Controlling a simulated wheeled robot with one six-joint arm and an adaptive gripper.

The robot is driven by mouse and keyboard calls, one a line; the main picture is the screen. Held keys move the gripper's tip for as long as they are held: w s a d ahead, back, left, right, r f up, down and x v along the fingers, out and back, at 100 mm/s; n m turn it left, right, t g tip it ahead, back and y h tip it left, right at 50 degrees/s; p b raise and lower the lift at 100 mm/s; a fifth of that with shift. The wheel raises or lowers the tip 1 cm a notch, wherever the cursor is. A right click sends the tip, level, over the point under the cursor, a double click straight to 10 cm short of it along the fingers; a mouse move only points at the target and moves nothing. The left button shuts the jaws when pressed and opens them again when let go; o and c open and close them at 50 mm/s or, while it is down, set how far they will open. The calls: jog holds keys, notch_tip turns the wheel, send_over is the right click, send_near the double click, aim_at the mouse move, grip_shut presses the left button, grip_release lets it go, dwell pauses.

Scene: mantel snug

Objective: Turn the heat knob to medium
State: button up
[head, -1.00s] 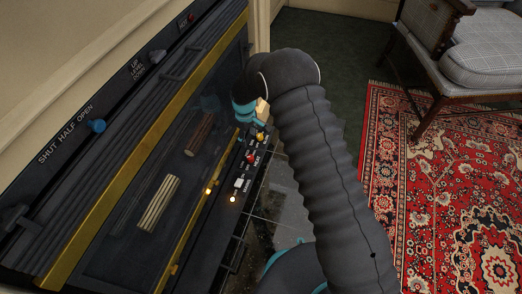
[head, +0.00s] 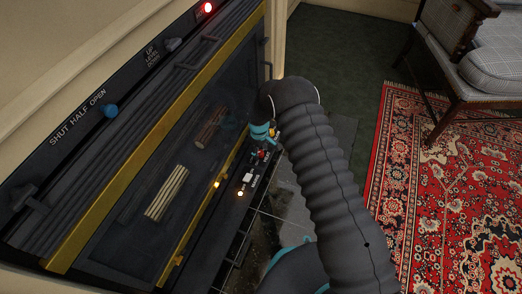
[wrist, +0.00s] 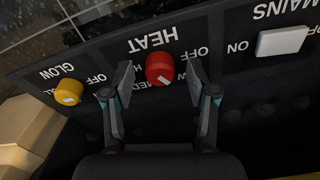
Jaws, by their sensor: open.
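The red heat knob (wrist: 160,68) sits on the dark control panel under the upside-down word HEAT. Its white mark points down and to the right in the wrist view; the labels around it are partly covered, so I cannot tell its exact setting. My gripper (wrist: 162,88) is open, with one finger on each side of the knob and small gaps visible. In the head view my gripper (head: 262,131) is at the panel, and the red knob (head: 262,154) shows just below it.
A yellow glow knob (wrist: 68,91) is left of the fingers, and a white mains switch (wrist: 282,41) is to the right. The fireplace glass (head: 150,165) with logs rises beside the panel.

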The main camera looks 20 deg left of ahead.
jog(key=shift+f, duration=0.2)
grip_shut()
dwell(0.3)
jog(key=m+b, duration=0.2)
jog(key=shift+f+m, duration=0.15)
jog(key=shift+m, duration=0.25)
jog(key=m+b, duration=0.2)
jog(key=m, duration=0.1)
jog(key=shift+s+a+t+b, duration=0.1)
jog(key=shift+s+t+b, duration=0.05)
jog(key=shift+t+b, duration=0.25)
jog(key=m+h+b, duration=0.1)
jog(key=m, duration=0.4)
jog(key=shift+m, duration=0.4)
